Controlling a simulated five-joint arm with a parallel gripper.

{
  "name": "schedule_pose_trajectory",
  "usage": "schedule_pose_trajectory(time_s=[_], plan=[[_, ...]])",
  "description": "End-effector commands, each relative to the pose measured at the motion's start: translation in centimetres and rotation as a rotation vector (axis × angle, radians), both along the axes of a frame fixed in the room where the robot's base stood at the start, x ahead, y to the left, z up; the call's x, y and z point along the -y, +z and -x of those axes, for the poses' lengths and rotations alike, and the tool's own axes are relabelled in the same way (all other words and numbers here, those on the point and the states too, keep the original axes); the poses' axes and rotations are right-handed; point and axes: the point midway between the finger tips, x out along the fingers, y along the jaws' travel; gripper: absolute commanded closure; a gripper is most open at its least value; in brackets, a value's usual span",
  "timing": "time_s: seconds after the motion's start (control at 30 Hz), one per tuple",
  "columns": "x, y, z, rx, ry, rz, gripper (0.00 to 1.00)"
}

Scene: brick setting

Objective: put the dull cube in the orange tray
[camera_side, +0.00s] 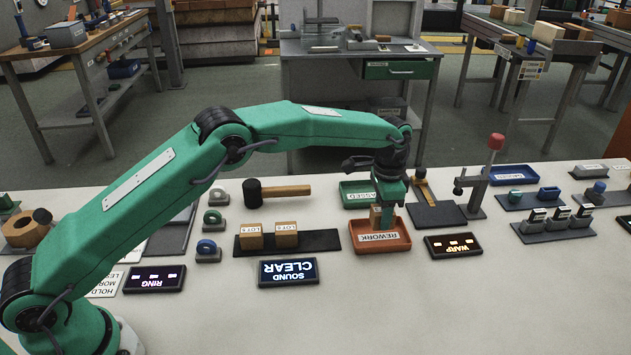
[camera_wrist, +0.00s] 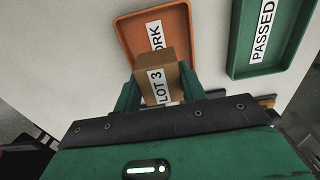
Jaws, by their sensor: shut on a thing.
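My gripper (camera_side: 388,205) is shut on a tan cube (camera_side: 376,217) over the orange tray (camera_side: 403,243), whose front label reads REWORK. In the wrist view the cube (camera_wrist: 155,73) sits between the green fingers and its label reads LOT 3. The orange tray (camera_wrist: 127,39) lies beyond and beneath it. The cube is low over the tray; I cannot tell whether it touches the tray floor. Two similar labelled cubes, one on the left (camera_side: 251,236) and one on the right (camera_side: 286,234), sit on a dark mat (camera_side: 322,240) left of the tray.
A green tray (camera_side: 350,200) labelled PASSED stands just behind the orange tray. Lit signs read RING (camera_side: 154,279), SOUND CLEAR (camera_side: 288,273) and WARP (camera_side: 453,245). A mallet (camera_side: 277,190) lies behind the mat. A stand with a red knob (camera_side: 485,180) rises at right. The front table is clear.

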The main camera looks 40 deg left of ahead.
Motion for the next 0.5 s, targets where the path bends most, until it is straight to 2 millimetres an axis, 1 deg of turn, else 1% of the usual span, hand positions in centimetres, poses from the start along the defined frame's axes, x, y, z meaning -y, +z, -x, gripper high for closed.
schedule_pose_trajectory(time_s=[0.27, 0.5], plan=[[-0.1, -0.4, -0.1, -0.001, 0.000, -0.001, 0.85], [-0.1, -2.9, -0.1, -0.001, 0.000, 0.000, 0.85]])
